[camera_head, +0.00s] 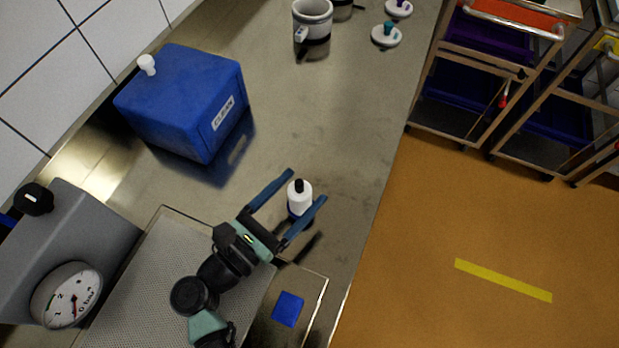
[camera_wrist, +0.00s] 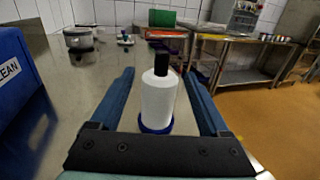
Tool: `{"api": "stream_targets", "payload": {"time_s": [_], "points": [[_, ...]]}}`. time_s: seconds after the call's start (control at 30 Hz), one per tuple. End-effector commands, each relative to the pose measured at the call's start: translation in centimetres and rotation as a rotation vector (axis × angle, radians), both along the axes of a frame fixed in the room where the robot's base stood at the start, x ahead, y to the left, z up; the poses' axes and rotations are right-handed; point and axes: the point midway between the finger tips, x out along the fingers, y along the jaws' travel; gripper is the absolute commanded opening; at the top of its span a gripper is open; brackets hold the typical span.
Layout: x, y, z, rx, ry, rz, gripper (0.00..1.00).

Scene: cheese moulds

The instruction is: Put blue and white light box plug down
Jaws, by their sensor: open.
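The blue and white plug (camera_head: 300,198) has a white cylindrical body, a black top and a blue ring at its base. It appears upright on the metal counter (camera_head: 330,130). In the wrist view the plug (camera_wrist: 158,100) stands in the middle between the two blue fingers. My gripper (camera_head: 307,187) is open around it, one finger on each side. In the wrist view gaps show between the plug and both fingers of my gripper (camera_wrist: 161,74). Its underside is hidden, so its contact with the counter is not clear.
A blue box (camera_head: 180,105) labelled CLEAN stands at the upper left. A grey unit with a pressure gauge (camera_head: 66,295) and a perforated plate (camera_head: 170,275) lie lower left. A blue square (camera_head: 288,309) lies near the counter edge. A pot (camera_head: 312,20) stands at the far end. Trolleys (camera_head: 470,85) stand right.

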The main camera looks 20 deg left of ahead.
Motion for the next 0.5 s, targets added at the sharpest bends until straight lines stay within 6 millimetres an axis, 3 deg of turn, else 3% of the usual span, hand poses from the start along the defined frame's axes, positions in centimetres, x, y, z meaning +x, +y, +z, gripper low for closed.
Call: {"api": "stream_targets", "payload": {"time_s": [0.2, 0.5], "points": [[-4.6, 1.6, -0.3, -0.001, 0.001, 0.001, 0.8], [-7.7, 2.8, -0.1, -0.001, 0.0, -0.001, 0.8]]}}
